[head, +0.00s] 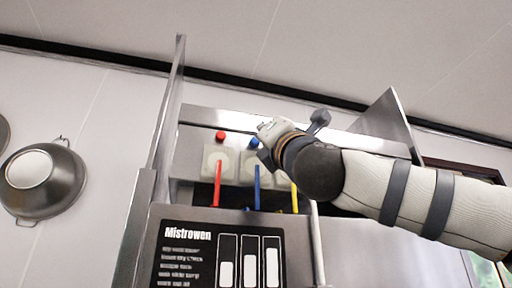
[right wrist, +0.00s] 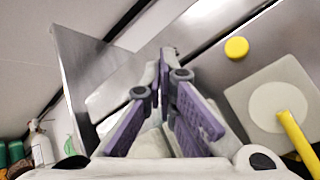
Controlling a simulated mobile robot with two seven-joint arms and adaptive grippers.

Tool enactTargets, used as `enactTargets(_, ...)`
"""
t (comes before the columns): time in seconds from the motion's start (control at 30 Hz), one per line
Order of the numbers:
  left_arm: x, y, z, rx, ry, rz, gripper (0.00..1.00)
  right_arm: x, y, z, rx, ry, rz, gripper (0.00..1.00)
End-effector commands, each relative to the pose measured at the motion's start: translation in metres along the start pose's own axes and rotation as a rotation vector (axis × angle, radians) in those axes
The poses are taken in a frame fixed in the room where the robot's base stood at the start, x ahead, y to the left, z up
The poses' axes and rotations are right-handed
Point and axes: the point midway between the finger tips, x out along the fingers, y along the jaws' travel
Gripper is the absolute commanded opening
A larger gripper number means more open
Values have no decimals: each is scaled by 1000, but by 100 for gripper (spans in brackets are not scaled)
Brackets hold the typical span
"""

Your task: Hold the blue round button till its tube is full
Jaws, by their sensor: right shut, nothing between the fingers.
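The blue round button (head: 254,142) sits above a pale plate between the red button (head: 220,135) and my right gripper. A blue tube (head: 257,187) runs down below it. My right gripper (head: 266,132) is shut and empty, close beside the blue button on its right; I cannot tell whether they touch. In the right wrist view its purple-padded fingers (right wrist: 164,65) are together, and the blue button does not show. The front panel (head: 190,240) has three upright gauges; the middle gauge (head: 250,262) is partly white with black above. My left gripper is not in view.
A yellow button (right wrist: 237,47) and yellow tube (right wrist: 298,140) are right of my fingers in the wrist view. A metal side panel (head: 167,120) stands left of the buttons, another (head: 387,122) right. A metal colander (head: 42,183) hangs on the left wall.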

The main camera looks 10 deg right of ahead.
Motion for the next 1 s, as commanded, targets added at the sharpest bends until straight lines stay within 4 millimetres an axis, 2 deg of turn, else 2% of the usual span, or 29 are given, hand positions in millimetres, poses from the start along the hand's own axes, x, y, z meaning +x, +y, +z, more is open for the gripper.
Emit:
enactTargets(0.33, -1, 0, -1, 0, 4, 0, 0, -3, 3, 4, 0, -2, 1, 0)
enactTargets(0.73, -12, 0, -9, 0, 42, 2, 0, -30, 25, 26, 1, -5, 4, 0)
enactTargets(1.0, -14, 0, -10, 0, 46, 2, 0, -36, 27, 27, 0, -1, 1, 0)
